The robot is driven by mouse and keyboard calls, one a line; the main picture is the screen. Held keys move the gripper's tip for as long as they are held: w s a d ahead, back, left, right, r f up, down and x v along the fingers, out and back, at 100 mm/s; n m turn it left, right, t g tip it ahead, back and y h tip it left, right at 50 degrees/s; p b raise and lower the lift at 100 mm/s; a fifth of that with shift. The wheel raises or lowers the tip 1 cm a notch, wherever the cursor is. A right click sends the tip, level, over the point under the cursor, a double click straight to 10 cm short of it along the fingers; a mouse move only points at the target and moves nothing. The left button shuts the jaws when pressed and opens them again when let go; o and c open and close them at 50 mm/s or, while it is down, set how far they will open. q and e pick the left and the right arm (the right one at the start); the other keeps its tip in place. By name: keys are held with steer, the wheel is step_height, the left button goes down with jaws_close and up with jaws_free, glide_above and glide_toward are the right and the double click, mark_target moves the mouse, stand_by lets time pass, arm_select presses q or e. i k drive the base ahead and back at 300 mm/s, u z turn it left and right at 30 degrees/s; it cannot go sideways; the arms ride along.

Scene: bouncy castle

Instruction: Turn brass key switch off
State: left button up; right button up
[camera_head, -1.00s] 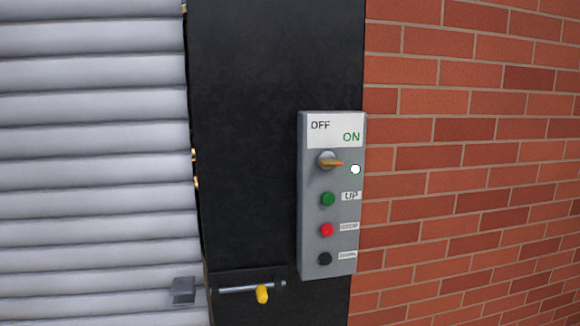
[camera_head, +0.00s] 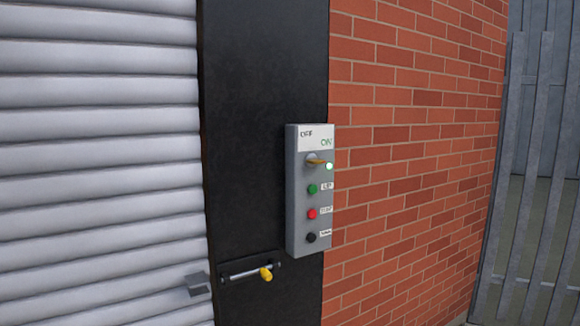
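The brass key switch (camera_head: 317,161) sits near the top of a grey control box (camera_head: 297,215), below a white label reading OFF and ON. Its brass key points right, toward the ON side. A small lamp (camera_head: 329,166) beside it glows pale green. Below are a green button (camera_head: 312,189), a red button (camera_head: 311,214) and a black button (camera_head: 311,237), each with a small label. Neither of my grippers shows in the view.
The box is mounted on a black post (camera_head: 262,90). A sliding bolt with a yellow knob (camera_head: 266,274) sits lower on it. A grey roller shutter (camera_head: 100,150) is at left. A brick wall (camera_head: 410,130) and a grey slatted fence (camera_head: 530,170) stand at right.

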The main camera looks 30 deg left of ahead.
mark_target(311, 160)
steer(key=u, duration=0.4)
steer(key=i, duration=0.5)
steer(key=u, duration=0.5)
steer(key=i, duration=0.75)
steer(key=z, duration=0.25)
